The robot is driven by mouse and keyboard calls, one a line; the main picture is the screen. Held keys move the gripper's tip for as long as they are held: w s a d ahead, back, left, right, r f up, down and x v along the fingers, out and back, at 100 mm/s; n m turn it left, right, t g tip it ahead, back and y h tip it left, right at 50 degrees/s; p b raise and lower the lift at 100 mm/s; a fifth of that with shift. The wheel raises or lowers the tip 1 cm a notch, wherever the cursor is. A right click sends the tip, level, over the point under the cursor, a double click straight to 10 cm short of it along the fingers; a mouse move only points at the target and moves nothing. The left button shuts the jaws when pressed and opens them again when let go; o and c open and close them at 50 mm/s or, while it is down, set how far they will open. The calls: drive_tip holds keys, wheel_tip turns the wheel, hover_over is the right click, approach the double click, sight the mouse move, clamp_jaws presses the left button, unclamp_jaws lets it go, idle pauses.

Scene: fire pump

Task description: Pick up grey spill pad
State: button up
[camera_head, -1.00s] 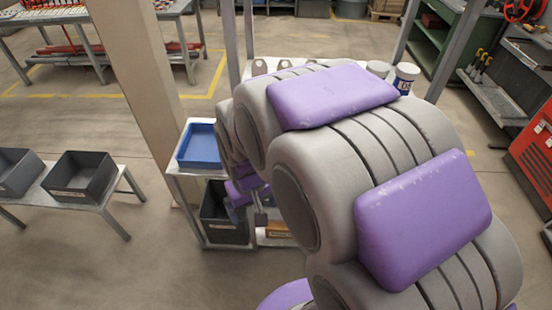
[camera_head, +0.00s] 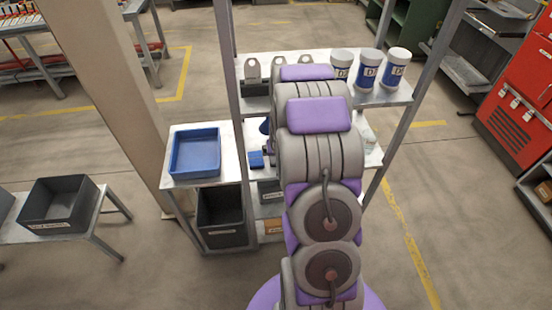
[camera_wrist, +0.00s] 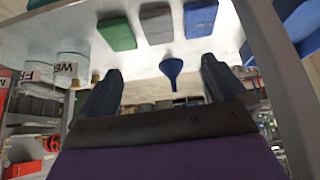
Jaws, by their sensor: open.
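The grey spill pad (camera_wrist: 156,24) lies on a pale shelf surface (camera_wrist: 60,22) in the wrist view, at the top middle. A green pad (camera_wrist: 116,34) is to its left and a blue pad (camera_wrist: 200,18) to its right, with narrow gaps between them. My gripper (camera_wrist: 157,84) is open and empty, its two dark fingers spread left and right below the row of pads in the picture. The grey pad is apart from both fingers. In the head view my arm covers the spot, so I cannot see the grey pad or the fingertips there.
A blue funnel (camera_wrist: 171,73) shows between my fingers. Clear labelled jars (camera_wrist: 72,66) are at the left. In the head view, posts (camera_head: 229,80) frame the shelf, white-and-blue tubs (camera_head: 367,68) stand on its upper level, and a blue tray (camera_head: 195,154) sits at the left.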

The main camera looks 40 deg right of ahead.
drive_tip(key=b, duration=0.1)
approach(276, 157)
drive_tip(key=x, duration=0.2)
drive_tip(key=shift+d+f, duration=0.3)
drive_tip(key=shift+w+f, duration=0.25)
drive_tip(key=shift+w, duration=0.05)
drive_tip(key=x, duration=0.1)
drive_tip(key=b+x, duration=0.1)
drive_tip(key=x, duration=0.2)
drive_tip(key=shift+d, duration=0.25)
drive_tip(key=shift+w+a+f, duration=0.1)
drive_tip(key=shift+a+f, duration=0.05)
drive_tip(key=shift+f, duration=0.4)
drive_tip(key=shift+w+f, duration=0.1)
drive_tip(key=shift+w, duration=0.05)
drive_tip(key=shift+w+d, duration=0.1)
drive_tip(key=shift+d, duration=0.2)
drive_tip(key=c, duration=0.6)
drive_tip(key=shift+a, duration=0.1)
drive_tip(key=c, duration=0.5)
drive_tip(key=shift+a, duration=0.1)
